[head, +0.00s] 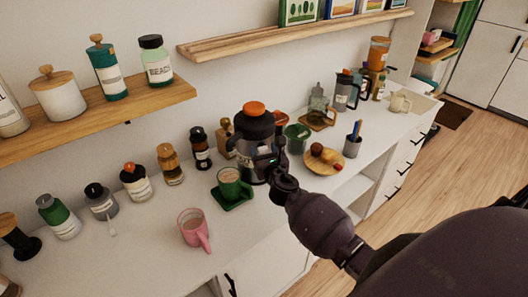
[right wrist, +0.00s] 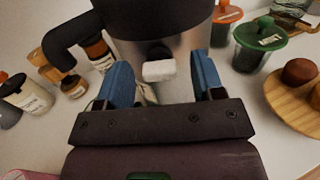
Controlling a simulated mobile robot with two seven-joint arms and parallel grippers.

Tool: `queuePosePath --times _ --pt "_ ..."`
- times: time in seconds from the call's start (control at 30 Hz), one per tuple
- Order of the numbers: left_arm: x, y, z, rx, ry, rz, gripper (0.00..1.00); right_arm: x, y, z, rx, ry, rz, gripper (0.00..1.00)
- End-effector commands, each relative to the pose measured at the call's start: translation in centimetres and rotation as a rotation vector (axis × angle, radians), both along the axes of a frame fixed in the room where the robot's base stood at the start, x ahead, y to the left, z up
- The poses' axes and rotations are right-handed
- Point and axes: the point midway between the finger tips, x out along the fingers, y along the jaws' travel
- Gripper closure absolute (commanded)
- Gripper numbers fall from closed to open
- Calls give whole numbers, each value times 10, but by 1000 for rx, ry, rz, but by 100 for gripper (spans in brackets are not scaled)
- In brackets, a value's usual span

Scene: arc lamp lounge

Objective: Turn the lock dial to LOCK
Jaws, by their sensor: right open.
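A large dark jug (head: 254,128) with a silver body and an orange cap (head: 254,108) stands on the white counter. Its black top, black handle and silver body (right wrist: 182,50) fill the upper middle of the right wrist view. A small white-fronted knob on a black mount (right wrist: 158,69) sticks out of the body there; I see no lettering on it and cannot tell whether it is the lock dial. My right gripper (head: 268,165) is at the jug's front. Its blue fingers (right wrist: 162,78) are open, one on each side of the knob, with nothing visibly held. My left gripper is not in view.
A green mug (head: 231,184) on a green coaster is close left of the jug, and a pink mug (head: 193,228) is nearer. A green-lidded cup (head: 297,137) and a round wooden board (head: 323,160) with food are to the right. Wooden shelves (head: 260,38) hang above.

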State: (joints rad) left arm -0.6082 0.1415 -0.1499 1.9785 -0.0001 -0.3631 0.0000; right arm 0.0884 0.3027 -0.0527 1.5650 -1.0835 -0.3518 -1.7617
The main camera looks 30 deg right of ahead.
Motion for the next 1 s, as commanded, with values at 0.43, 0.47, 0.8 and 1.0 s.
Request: queuePosePath --times 0.43,0.47,0.8,1.0 --pt "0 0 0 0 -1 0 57 2 0 0 0 -1 0 60" --pt "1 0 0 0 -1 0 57 2 0 0 0 -1 0 64" --pt "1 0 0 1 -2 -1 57 2 0 0 9 -4 0 88" --pt "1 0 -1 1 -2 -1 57 2 -1 0 69 -20 0 88"
